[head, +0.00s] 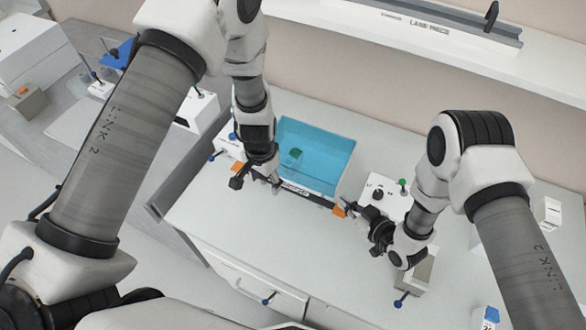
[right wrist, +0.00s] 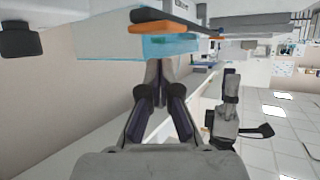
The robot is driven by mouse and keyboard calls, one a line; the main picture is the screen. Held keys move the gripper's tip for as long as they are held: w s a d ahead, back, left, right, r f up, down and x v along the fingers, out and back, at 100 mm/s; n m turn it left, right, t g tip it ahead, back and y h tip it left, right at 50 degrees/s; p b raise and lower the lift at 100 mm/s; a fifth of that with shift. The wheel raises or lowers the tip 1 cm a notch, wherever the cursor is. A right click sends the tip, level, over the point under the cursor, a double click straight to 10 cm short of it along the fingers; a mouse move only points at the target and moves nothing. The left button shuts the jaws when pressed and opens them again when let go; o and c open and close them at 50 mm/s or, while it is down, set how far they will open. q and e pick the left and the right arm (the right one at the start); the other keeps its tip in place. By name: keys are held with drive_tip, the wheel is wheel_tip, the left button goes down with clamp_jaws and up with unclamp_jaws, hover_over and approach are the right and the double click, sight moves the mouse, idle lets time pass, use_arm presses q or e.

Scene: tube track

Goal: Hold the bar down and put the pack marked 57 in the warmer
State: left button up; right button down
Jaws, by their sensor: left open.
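The warmer looks to be the open blue basin (head: 318,150) in the middle of the counter, with a small green piece (head: 296,154) inside. A dark bar (head: 300,189) with a label runs along its front rim, with orange at its ends; bar and orange strip also show in the right wrist view (right wrist: 172,28). My left gripper (head: 258,183) is open at the bar's left part. My right gripper (head: 347,208) is beside the right orange end; its fingers (right wrist: 158,68) meet with nothing visible between them. I cannot make out a pack marked 57.
A white box with a dark knob (head: 380,193) stands right of the basin. A blue and white item (head: 489,319) with an unreadable number is at the lower right. A shelf (head: 430,40) runs above. The counter front (head: 240,225) is clear.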

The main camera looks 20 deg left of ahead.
drive_tip(key=shift+r, duration=1.35)
